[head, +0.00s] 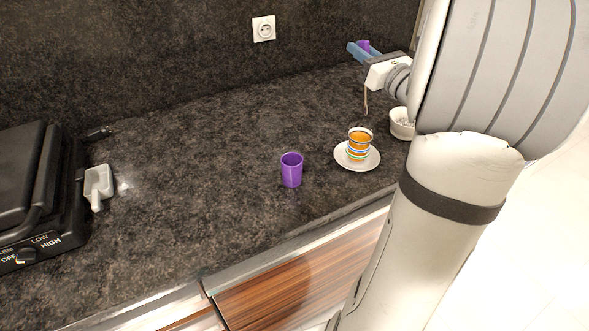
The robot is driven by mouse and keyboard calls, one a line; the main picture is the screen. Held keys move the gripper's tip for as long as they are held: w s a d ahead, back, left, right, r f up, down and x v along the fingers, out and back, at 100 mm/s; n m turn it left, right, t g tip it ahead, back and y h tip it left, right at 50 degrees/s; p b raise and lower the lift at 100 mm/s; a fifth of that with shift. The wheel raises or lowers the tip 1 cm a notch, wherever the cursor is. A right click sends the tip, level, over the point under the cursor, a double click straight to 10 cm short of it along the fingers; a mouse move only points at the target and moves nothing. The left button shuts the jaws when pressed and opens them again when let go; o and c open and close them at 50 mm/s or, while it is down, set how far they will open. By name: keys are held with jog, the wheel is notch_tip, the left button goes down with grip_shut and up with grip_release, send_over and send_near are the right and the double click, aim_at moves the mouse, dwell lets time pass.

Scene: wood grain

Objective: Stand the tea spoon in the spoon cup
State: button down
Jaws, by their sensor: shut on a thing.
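A purple cup (291,171), which looks like the spoon cup, stands upright near the middle of the dark counter. My gripper (358,51) is raised at the back right, behind and to the right of the purple cup and apart from it. It is shut on the tea spoon (366,102), a thin tan piece that hangs down below the gripper, clear of the purple cup. The gripper's body hides the upper part of the spoon, and the grip itself is small in view.
An orange striped cup (359,145) stands on a white saucer (341,158) right of the purple cup. A white bowl (399,128) is partly hidden by my arm. A black grill (30,195) and a small grey scoop (98,184) are at left. The counter's middle left is clear.

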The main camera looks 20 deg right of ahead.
jog(key=shift+r, duration=0.15)
notch_tip(320, 180, up, 3)
jog(key=p, duration=0.3)
jog(key=shift+f, duration=0.3)
